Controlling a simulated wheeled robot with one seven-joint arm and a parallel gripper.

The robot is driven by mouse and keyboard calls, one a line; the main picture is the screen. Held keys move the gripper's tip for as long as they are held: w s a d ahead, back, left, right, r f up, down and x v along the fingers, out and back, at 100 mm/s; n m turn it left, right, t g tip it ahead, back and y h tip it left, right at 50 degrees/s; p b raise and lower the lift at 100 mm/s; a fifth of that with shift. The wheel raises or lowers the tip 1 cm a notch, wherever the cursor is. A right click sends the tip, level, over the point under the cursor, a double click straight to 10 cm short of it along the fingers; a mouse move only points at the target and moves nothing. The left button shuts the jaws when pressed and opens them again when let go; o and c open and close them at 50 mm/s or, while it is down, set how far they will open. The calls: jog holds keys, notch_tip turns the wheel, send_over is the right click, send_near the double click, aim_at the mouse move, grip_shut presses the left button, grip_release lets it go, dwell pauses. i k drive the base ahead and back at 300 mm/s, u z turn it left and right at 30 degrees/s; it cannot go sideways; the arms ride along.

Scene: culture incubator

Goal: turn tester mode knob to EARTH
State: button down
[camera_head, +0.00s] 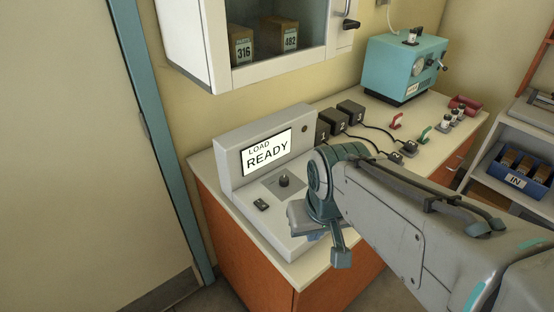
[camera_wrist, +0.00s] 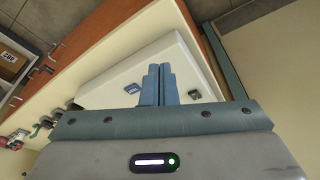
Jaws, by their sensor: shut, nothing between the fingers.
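The cream tester console (camera_head: 262,158) has a screen reading "LOAD READY" and stands on the left end of the counter. A dark round knob (camera_head: 284,181) sits on a grey plate on its sloping top. Its pointer direction and any mode lettering are too small to read. My gripper (camera_head: 318,236) is over the console's right front part, to the right of and nearer than the knob, and apart from it. In the wrist view my gripper (camera_wrist: 157,84) shows its two blue fingers together and empty, with the cream console (camera_wrist: 125,75) behind them. I cannot pick out the knob for certain there.
A small dark switch (camera_head: 261,204) lies left of the knob. Numbered black blocks (camera_head: 350,112) with cables stand behind my arm. A teal device (camera_head: 404,68) stands at the back right. A wall cabinet (camera_head: 262,45) hangs above. A blue bin (camera_head: 517,176) sits on the right shelf.

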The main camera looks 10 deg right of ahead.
aim_at(284, 180)
jog(key=u, duration=0.95)
jog(key=k, duration=0.6)
jog(key=z, duration=1.15)
jog(key=i, duration=0.5)
